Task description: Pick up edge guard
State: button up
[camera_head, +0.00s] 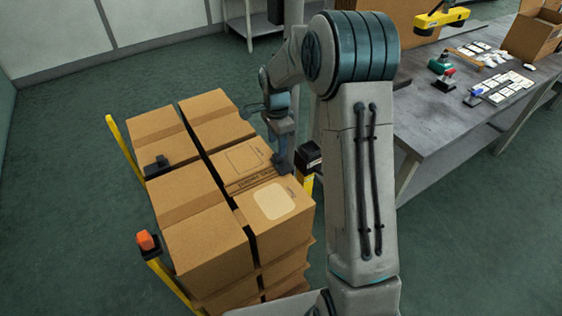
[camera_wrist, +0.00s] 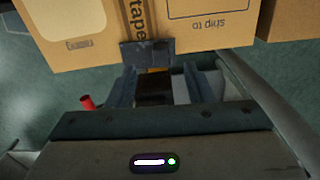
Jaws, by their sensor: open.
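Long yellow edge guards stand along the carton stack. One, with a black head (camera_head: 308,155), is at the stack's right side, partly hidden by my arm. Another, with an orange head (camera_head: 145,240), is at the near left corner. A third yellow guard (camera_head: 124,150) runs along the far left. My gripper (camera_head: 283,165) is low at the stack's right edge, beside the black head. In the wrist view my gripper (camera_wrist: 154,88) is open, its fingers either side of a dark block. A black plate (camera_wrist: 147,54) lies across the carton edge just beyond the fingertips. Contact cannot be told.
The stack of brown cartons (camera_head: 205,250) stands left of my arm, with a small black piece (camera_head: 157,166) on it. A grey workbench (camera_head: 440,110) at the right holds tools, white cards and a cardboard box (camera_head: 533,35). Green floor is clear at the left.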

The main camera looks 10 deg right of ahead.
aim_at(282, 165)
jog(key=f, duration=0.5)
jog(key=shift+w+d+f+p, duration=0.1)
jog(key=shift+w+d+p, duration=0.05)
jog(key=shift+d+p, duration=0.15)
grip_shut()
